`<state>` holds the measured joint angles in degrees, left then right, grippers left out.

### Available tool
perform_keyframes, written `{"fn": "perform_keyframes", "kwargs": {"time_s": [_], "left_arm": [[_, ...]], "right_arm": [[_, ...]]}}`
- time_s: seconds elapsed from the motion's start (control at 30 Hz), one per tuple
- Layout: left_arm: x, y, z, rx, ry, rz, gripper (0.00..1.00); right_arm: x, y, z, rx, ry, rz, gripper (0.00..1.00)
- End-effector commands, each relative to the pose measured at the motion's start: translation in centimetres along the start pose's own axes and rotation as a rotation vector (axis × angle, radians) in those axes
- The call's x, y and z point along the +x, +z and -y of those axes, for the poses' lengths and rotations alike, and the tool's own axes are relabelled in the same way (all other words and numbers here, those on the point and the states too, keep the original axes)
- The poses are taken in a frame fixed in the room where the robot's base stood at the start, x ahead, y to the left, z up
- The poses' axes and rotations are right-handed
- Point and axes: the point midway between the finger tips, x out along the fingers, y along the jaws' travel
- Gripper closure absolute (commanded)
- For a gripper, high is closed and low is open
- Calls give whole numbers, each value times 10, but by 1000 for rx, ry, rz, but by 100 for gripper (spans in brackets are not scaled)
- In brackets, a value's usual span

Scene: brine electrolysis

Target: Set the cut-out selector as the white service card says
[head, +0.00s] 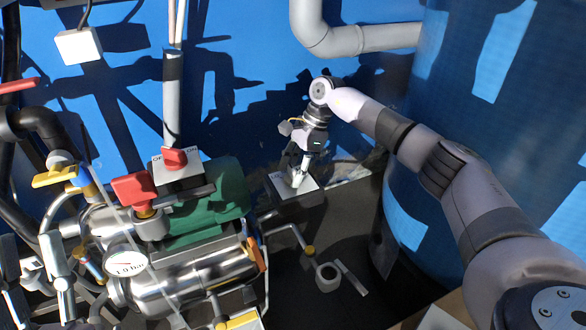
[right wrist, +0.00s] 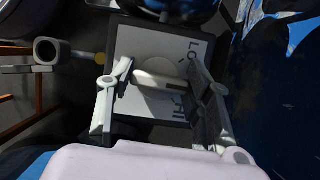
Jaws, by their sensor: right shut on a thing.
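The cut-out selector is a white plate (head: 309,183) in a dark square frame, on a dark box against the blue wall. In the right wrist view its plate (right wrist: 150,45) carries letters, partly covered; "LO" and what looks like "HI" show along its right side. My right gripper (head: 297,178) points down at it and is shut on the pale bar-shaped knob (right wrist: 158,80), one finger at each end. The exact pointing of the knob is hard to read. No readable service card shows. My left gripper is out of view.
Left of the selector stand a green motor (head: 215,195), a red-knobbed switch box (head: 178,168), a steel vessel with a gauge (head: 127,265) and several valves. A large blue tank (head: 410,190) stands at the right. A grey pipe (head: 350,40) runs above.

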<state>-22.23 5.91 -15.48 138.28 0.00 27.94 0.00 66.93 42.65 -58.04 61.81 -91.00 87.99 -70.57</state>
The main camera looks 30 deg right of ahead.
Motion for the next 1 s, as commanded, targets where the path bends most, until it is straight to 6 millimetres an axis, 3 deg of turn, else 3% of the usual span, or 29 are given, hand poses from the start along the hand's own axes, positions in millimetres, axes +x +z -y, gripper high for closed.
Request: {"fn": "perform_keyframes", "kwargs": {"time_s": [0.57, 0.6, 0.9, 1.0], "left_arm": [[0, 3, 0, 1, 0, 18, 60], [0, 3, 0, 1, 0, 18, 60], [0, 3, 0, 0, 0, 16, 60], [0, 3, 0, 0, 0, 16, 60]], "right_arm": [[0, 0, 0, -36, 13, -1, 81], [0, 0, 0, -36, 13, -1, 52], [0, 0, 0, -35, 13, -1, 33], [0, 0, 0, -35, 14, -1, 33]]}}
